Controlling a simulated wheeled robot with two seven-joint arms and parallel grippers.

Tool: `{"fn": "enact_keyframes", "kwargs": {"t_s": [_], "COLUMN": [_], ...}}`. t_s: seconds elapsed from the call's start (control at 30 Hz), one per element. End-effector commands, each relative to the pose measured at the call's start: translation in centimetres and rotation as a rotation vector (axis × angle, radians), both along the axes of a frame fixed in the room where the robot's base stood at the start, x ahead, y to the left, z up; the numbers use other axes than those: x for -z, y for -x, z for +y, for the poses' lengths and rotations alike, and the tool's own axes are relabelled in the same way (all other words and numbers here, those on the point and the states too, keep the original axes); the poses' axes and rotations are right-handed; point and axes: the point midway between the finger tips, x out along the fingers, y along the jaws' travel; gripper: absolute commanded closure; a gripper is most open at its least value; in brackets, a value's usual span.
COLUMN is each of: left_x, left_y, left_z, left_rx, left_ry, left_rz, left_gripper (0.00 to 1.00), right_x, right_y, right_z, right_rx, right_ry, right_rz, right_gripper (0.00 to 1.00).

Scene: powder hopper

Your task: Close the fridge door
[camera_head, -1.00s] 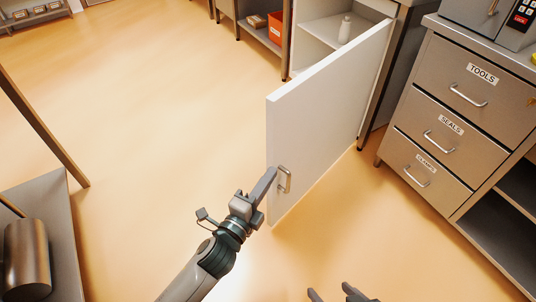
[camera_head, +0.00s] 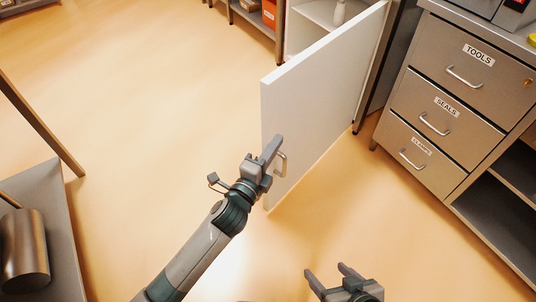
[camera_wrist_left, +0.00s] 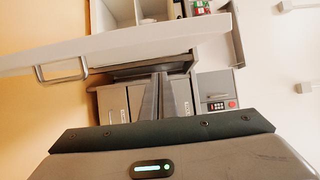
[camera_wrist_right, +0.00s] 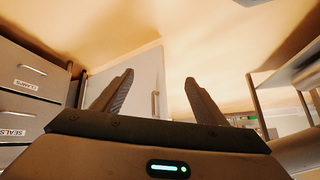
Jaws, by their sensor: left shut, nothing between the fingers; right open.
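The white fridge door (camera_head: 318,105) stands wide open in the head view, swung out from the fridge (camera_head: 305,30). Its metal handle (camera_head: 282,164) is near the door's free lower edge, and it also shows in the left wrist view (camera_wrist_left: 60,70). My left gripper (camera_head: 276,146) is shut and empty, with its fingertips close beside the door near the handle; I cannot tell whether they touch the door. My right gripper (camera_head: 328,272) is open and empty, low in front of the door. The door and handle also show in the right wrist view (camera_wrist_right: 135,75).
A drawer cabinet (camera_head: 455,95) labelled TOOLS, SEALS and CLAMPS stands right of the door. A bench with a metal cylinder (camera_head: 24,250) is at the left. The floor left of the door is clear.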

Motion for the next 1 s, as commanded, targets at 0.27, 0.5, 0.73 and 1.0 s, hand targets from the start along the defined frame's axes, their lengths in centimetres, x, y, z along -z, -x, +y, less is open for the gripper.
{"fn": "enact_keyframes", "kwargs": {"t_s": [0.27, 0.5, 0.73, 1.0], "left_x": [0.0, 0.0, 0.0, 0.0], "left_y": [-4.2, -5.5, -5.8, -5.8], "left_z": [-0.5, 1.3, 1.8, 1.8], "left_rx": [-0.002, 0.000, 0.000, 0.000], "left_ry": [-0.005, 0.000, 0.000, 0.000], "left_rz": [-0.002, -0.001, 0.000, 0.000], "left_gripper": [1.00, 1.00, 1.00, 1.00], "right_x": [-0.4, -0.9, -1.0, -0.9], "right_y": [-0.4, -0.8, -0.9, -0.9], "right_z": [0.9, 1.4, 1.4, 1.0], "right_rx": [0.001, 0.004, 0.005, 0.002], "right_ry": [-0.029, -0.044, -0.044, -0.035], "right_rz": [-0.037, -0.064, -0.070, -0.069], "right_gripper": [0.34, 0.34, 0.34, 0.34]}}
